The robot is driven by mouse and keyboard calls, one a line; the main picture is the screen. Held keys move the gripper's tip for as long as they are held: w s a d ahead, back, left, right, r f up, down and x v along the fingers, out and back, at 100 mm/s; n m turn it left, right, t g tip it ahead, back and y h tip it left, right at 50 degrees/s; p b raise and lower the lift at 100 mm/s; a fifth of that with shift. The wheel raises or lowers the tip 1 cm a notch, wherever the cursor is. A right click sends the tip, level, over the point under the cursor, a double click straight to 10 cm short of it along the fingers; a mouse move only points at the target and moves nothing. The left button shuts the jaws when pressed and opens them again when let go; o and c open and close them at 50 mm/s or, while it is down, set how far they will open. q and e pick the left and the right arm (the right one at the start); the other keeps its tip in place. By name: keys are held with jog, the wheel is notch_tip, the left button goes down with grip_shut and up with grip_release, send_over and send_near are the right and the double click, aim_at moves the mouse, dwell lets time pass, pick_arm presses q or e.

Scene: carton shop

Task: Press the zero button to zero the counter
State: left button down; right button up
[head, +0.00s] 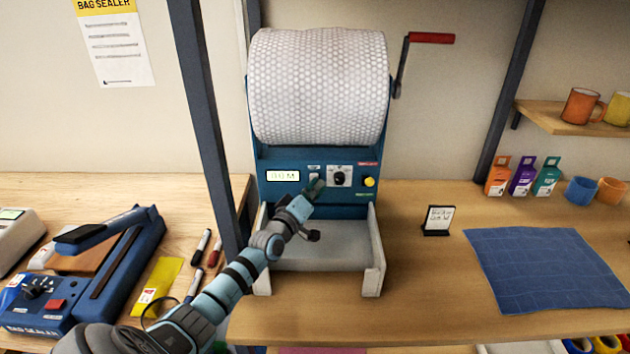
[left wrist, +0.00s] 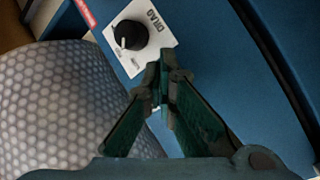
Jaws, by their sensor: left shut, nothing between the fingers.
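The blue bubble-wrap dispenser (head: 330,206) stands on the wooden bench with a big roll (head: 318,85) on top. Its front panel has a counter display (head: 283,175) at the left, a drag knob (head: 340,176) in the middle and a yellow knob (head: 369,182) at the right. My left gripper (head: 316,184) is shut and empty, with its tips at the panel between the display and the drag knob. In the left wrist view the shut fingertips (left wrist: 163,72) are just beside the drag label. The fingers hide the zero button, and I cannot tell whether they touch it. My right gripper is out of view.
A red-handled crank (head: 431,38) sticks out at the roll's right. A dark post (head: 205,120) stands close left of the dispenser, beside the bag sealer (head: 130,262).

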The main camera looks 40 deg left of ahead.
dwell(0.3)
pick_arm(q)
jog(key=shift+s+d+p, duration=0.35)
jog(key=shift+s+p, duration=0.1)
jog(key=shift+p, duration=0.3)
jog(key=shift+s+d, duration=0.15)
jog(key=shift+s, duration=0.1)
jog(key=s+d+p, duration=0.1)
jog(key=s+p, duration=0.1)
jog(key=s+d+p, duration=0.2)
dwell(0.3)
